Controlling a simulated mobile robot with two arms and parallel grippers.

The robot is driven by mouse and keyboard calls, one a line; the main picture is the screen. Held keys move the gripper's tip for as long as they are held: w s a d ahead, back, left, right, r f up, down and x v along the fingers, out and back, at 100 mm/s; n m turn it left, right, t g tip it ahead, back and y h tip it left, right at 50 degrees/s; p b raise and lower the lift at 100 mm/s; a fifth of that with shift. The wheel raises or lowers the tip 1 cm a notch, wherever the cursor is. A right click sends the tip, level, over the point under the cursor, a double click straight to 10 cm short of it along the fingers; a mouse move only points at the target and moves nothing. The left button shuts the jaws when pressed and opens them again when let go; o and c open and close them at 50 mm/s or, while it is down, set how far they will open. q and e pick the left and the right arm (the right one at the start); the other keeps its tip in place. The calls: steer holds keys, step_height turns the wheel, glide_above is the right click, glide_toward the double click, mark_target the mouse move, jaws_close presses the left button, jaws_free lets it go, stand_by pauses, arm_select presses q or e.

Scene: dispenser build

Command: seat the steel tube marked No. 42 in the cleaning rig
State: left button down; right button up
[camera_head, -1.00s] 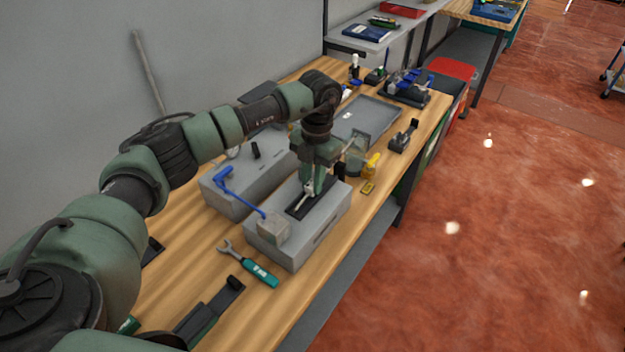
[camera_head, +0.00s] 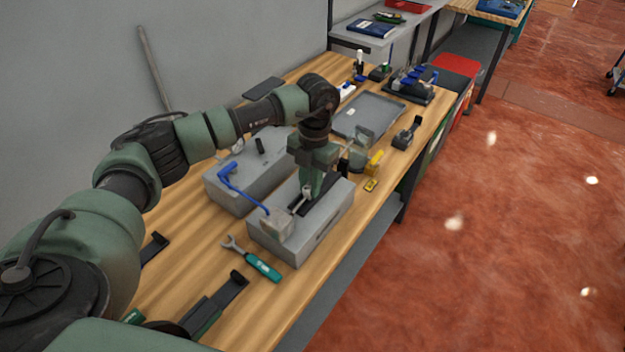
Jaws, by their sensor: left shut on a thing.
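The cleaning rig seems to be the grey box (camera_head: 322,233) near the table's front edge, with a dark slot in its top and a pale block at its near end. My left gripper (camera_head: 308,188) points down over this slot. It is shut on a small pale steel tube (camera_head: 304,199), mostly hidden by the fingers. The tube's marking is too small to read. I cannot tell whether the tube touches the slot.
A second grey box (camera_head: 228,197) with a blue lever (camera_head: 238,186) stands behind the rig. A green-handled wrench (camera_head: 262,267) lies in front. A grey tray (camera_head: 367,117), a yellow item (camera_head: 374,162) and a dark holder (camera_head: 406,133) stand farther along the table.

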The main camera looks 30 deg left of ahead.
mark_target(307, 189)
arm_select(q)
steer(key=shift+s, duration=0.25)
steer(key=shift+s, duration=0.35)
steer(key=c, duration=0.9)
jaws_free()
steer(key=shift+r, duration=0.1)
steer(key=shift+r+p, duration=2.3)
steer(key=shift+r, duration=1.2)
steer(key=shift+f, duration=0.15)
